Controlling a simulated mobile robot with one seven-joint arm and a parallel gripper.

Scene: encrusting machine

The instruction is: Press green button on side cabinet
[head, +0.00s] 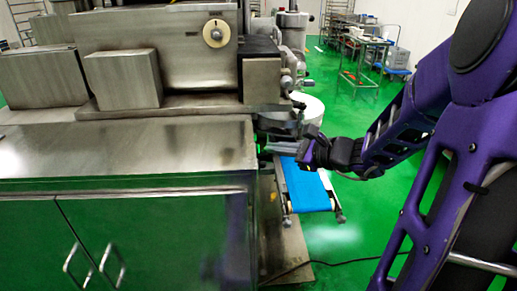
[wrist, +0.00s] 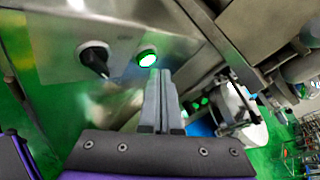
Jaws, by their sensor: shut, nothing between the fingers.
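The green button (wrist: 147,58) shows in the wrist view as a lit green ring with a pale centre, on the metal side panel of the cabinet (wrist: 50,30). My gripper (wrist: 160,76) is shut and empty. Its fingertips appear just below and right of the button in that view; I cannot tell whether they touch it. In the head view my gripper (head: 276,148) points left at the cabinet's right side (head: 240,225). The button cannot be made out clearly there.
A black knob (wrist: 95,57) sits left of the button on the same panel. A blue conveyor belt (head: 306,188) lies below my gripper. A white round container (head: 300,106) stands behind it. A wheeled table (head: 362,45) is farther back. Green floor is open at right.

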